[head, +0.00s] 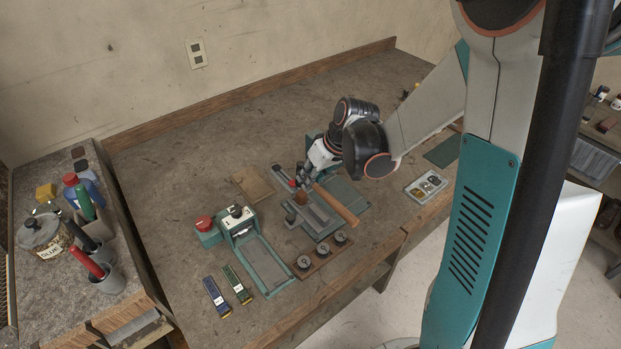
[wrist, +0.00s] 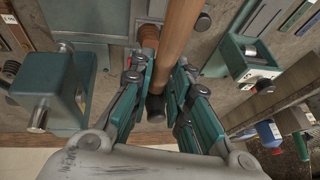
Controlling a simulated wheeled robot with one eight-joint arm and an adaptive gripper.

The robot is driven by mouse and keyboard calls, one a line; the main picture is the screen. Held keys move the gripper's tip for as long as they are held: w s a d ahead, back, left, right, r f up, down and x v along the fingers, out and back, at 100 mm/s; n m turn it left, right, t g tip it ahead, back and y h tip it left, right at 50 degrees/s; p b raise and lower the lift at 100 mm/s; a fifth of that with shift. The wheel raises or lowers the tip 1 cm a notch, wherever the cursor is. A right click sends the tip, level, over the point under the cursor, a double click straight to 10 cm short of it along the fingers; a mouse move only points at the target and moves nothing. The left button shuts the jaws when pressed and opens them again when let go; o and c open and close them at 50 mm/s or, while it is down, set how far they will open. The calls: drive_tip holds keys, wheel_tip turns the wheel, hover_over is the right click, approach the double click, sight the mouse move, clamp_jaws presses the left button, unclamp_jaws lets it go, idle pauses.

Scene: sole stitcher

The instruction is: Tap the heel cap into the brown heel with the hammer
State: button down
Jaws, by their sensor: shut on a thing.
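My gripper (head: 313,180) is over the middle of the bench. In the wrist view its teal fingers (wrist: 162,85) are closed around the wooden handle of the hammer (wrist: 177,40). In the head view the handle (head: 338,206) slants down to the right from the gripper. A dark end piece (wrist: 155,108) shows between the fingers; I cannot tell whether it is the hammer head. A brown rounded piece, probably the brown heel (head: 301,197), stands beside the handle on the grey-railed fixture (head: 320,218). It seems to show in the wrist view (wrist: 148,38), partly covered by the handle. I cannot make out the heel cap.
A teal machine with a red knob (head: 205,224) stands left of the fixture. A wooden strip with round dark pieces (head: 322,256) lies in front. A small parts tray (head: 426,186) is at right. A shelf with bottles and glue (head: 45,236) is far left. The rear bench is clear.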

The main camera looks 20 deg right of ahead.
drive_tip(key=shift+r+p, duration=1.7)
drive_tip(key=shift+r, duration=0.75)
